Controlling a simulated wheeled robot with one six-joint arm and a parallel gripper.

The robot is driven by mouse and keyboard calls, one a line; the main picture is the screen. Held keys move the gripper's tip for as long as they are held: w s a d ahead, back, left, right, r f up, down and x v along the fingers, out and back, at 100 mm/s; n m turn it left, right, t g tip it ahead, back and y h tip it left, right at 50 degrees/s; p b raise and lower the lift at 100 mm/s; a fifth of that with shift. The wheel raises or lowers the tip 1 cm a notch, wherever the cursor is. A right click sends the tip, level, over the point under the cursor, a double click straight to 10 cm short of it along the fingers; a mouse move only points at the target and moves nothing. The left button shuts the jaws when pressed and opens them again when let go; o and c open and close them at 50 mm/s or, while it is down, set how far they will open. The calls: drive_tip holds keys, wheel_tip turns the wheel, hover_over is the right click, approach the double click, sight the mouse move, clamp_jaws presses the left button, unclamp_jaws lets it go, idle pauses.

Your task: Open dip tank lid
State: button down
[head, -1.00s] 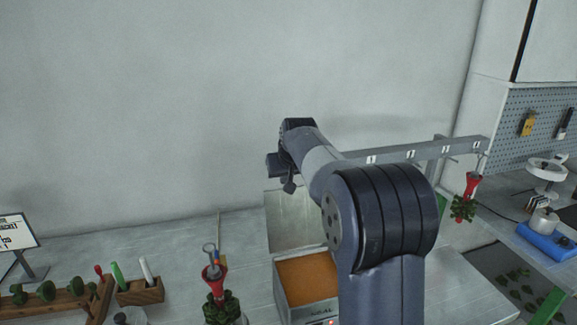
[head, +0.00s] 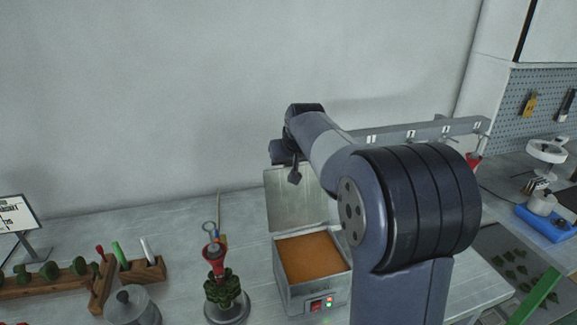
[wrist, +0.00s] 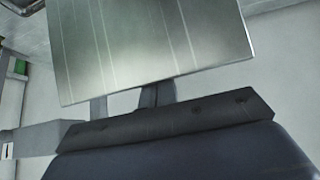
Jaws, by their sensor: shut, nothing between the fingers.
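The dip tank (head: 316,291) is a small metal box of orange wax on the bench, with a red switch and lit green indicator on its front. Its metal lid (head: 292,203) stands raised at the back, leaning slightly away from the opening. In the wrist view the lid (wrist: 150,45) is a large plate across the top. My shut, empty gripper (wrist: 157,94) reaches its edge there; the fingertips are hidden, and I cannot tell whether they touch it.
A wax tree on a round stand (head: 225,305) is left of the tank. A wooden rack with tools (head: 128,278) and a lidded metal pot (head: 133,305) stand farther left. A numbered rail (head: 415,132) runs behind my arm. A blue device (head: 545,222) is on the right bench.

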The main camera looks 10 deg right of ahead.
drive_tip(key=shift+s+r+t+b, duration=0.15)
drive_tip(key=shift+s+t+b, duration=0.85)
drive_tip(key=shift+b, duration=1.1)
drive_tip(key=shift+s+r+b, duration=0.3)
drive_tip(key=shift+s+b, duration=0.2)
drive_tip(key=shift+s, duration=0.05)
drive_tip(key=v, duration=1.1)
drive_tip(key=shift+w, duration=0.1)
